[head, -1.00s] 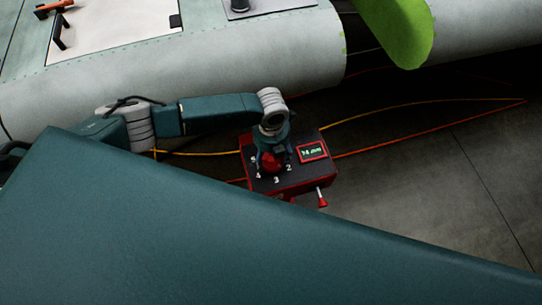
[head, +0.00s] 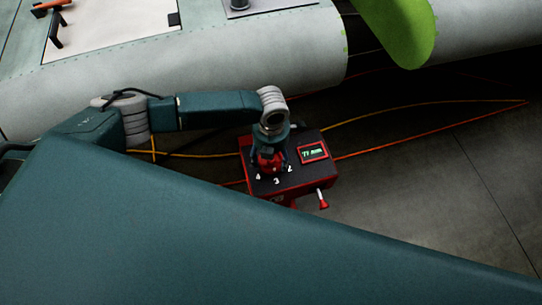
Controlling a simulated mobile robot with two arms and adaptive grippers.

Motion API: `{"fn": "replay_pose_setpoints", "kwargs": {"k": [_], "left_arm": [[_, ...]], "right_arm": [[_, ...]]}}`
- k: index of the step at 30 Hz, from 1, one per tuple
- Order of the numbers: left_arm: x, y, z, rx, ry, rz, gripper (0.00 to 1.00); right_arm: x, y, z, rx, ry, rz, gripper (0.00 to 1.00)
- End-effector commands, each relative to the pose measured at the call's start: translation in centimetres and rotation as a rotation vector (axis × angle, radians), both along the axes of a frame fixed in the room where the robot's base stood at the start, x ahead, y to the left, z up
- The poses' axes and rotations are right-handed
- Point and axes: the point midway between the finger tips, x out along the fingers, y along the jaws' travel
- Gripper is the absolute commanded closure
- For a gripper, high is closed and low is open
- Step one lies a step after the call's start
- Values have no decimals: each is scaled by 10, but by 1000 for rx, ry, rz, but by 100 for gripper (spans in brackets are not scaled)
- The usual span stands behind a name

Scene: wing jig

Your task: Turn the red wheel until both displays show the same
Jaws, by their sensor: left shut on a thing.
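The red wheel (head: 268,164) sits on the dark top of a red control box (head: 287,186), right of the picture's middle left. My left gripper (head: 270,157) is above it, pointing down and shut on the wheel, hiding much of it. White numbers 4, 3 and 2 show around the wheel's near side. One display (head: 313,152), green digits in a red frame, is on the box right of the wheel; it seems to read 77 mm, but the digits are small. No second display is in view. My right gripper is not in view.
A small lever with a red knob (head: 323,204) sticks out of the box's front. Behind lies a pale wing section (head: 200,75) with a green part (head: 398,30). Orange and yellow cables run on the dark floor (head: 430,180). My own teal body covers the lower picture.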

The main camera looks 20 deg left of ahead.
Motion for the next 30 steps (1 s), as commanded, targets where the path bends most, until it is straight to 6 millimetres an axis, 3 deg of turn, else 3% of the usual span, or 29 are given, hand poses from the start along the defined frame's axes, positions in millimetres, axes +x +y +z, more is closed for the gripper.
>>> {"fn": "replay_pose_setpoints", "kwargs": {"k": [9, 10, 13, 23, 30], "left_arm": [[3, 0, 1, -1, -6, 0, 60], [3, 0, 1, -1, -6, 0, 32], [2, 0, 1, -2, -5, 0, 15], [1, 0, 3, -1, -3, 0, 15], [2, -1, 39, -4, -6, -1, 15]], "right_arm": [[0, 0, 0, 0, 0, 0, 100], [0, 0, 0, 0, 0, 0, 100], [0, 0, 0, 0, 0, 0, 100], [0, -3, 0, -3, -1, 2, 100], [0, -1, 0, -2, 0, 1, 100]]}}
